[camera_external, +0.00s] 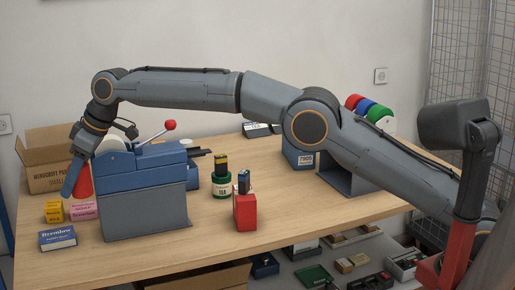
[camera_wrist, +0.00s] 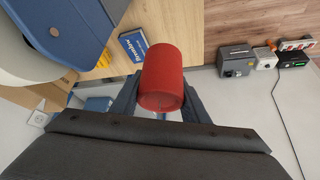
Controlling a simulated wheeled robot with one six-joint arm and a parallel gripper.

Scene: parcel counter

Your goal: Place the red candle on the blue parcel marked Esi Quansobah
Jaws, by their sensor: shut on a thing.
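My gripper (camera_external: 77,186) is at the left end of the counter, pointing down, shut on the red candle (camera_external: 85,182). In the wrist view the candle (camera_wrist: 162,76) is a plain red cylinder between the two fingers (camera_wrist: 160,103). A small blue box (camera_external: 58,239) with a white label, apparently reading "Bremlow", lies at the counter's front left; it also shows beyond the candle in the wrist view (camera_wrist: 133,45). I cannot read the name Esi Quansobah on anything. A blue object (camera_wrist: 97,103) is partly hidden beside the left finger.
A yellow box (camera_external: 53,211) and a pink box (camera_external: 83,210) stand close below my gripper. A large blue machine (camera_external: 145,205) with a red-knobbed lever is just right. An open carton (camera_external: 50,170) is behind. A red box (camera_external: 245,211) stands mid-counter; bare wood lies right of it.

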